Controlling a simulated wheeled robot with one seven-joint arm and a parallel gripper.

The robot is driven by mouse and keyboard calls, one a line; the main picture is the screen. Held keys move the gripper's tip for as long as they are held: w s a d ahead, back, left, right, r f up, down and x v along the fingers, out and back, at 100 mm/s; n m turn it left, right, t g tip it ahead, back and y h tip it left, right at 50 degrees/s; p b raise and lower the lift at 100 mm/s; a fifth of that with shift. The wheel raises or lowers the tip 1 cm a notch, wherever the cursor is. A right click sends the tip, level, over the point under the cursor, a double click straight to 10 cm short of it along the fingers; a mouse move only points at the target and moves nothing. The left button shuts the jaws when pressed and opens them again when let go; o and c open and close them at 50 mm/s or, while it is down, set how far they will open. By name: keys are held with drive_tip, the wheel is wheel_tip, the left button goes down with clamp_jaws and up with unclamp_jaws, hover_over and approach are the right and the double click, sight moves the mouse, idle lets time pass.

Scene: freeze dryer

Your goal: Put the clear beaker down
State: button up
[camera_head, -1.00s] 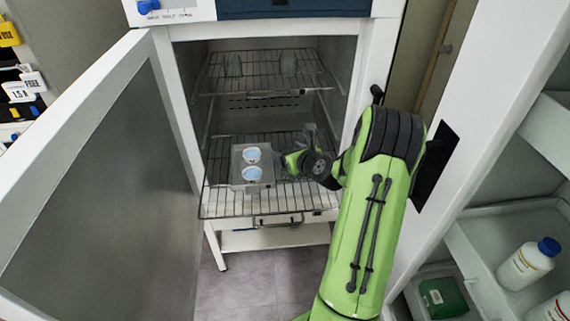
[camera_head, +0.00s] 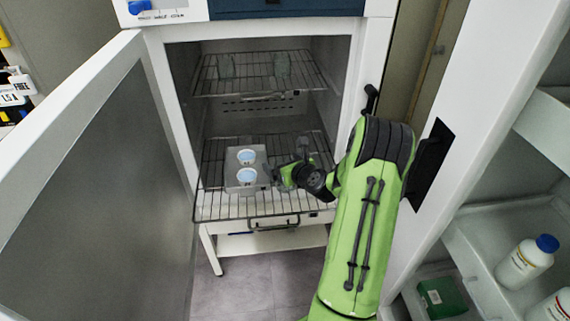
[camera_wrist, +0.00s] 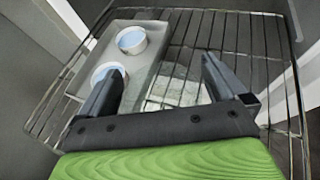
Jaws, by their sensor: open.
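The clear beaker is hard to make out. A pale, see-through shape (camera_wrist: 176,91), which looks like it, sits low between my fingers in the wrist view, at the wire rack. My gripper (camera_wrist: 164,68) is open, with one finger on each side of that shape; I cannot tell whether they touch it. In the head view my gripper (camera_head: 274,174) is over the lower wire rack (camera_head: 225,208), just right of a metal tray. The beaker is too faint to separate from the gripper there.
The metal tray (camera_head: 233,182) holds two white cups with blue tops and lies close to my left finger. The upper rack (camera_head: 250,88) holds two clear vessels above. The open door (camera_head: 95,185) stands left; the cabinet's right wall is close to my arm.

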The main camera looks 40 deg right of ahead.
drive_tip(key=v, duration=1.2)
drive_tip(key=a+r+n+g+y, duration=0.2)
drive_tip(key=a+n+g, duration=0.1)
drive_tip(key=a+n, duration=0.75)
drive_tip(key=a+r+n+g+y, duration=0.2)
drive_tip(key=a+r+n+y, duration=0.1)
drive_tip(key=a+n, duration=0.75)
drive_tip(key=s+a+r+n+g+h, duration=0.1)
drive_tip(key=s+a+r+n, duration=0.2)
drive_tip(key=s+n, duration=0.5)
drive_tip(key=s+a+r+n+g+h, duration=0.1)
drive_tip(key=s+a+r+n, duration=0.1)
drive_tip(key=s+n, duration=0.6)
drive_tip(key=shift+s+a+r+n+g, duration=0.2)
drive_tip(key=shift+a+r+n+g, duration=0.2)
drive_tip(key=shift+a+n, duration=0.3)
drive_tip(key=shift+r+p, duration=0.45)
drive_tip(key=shift+p, duration=0.1)
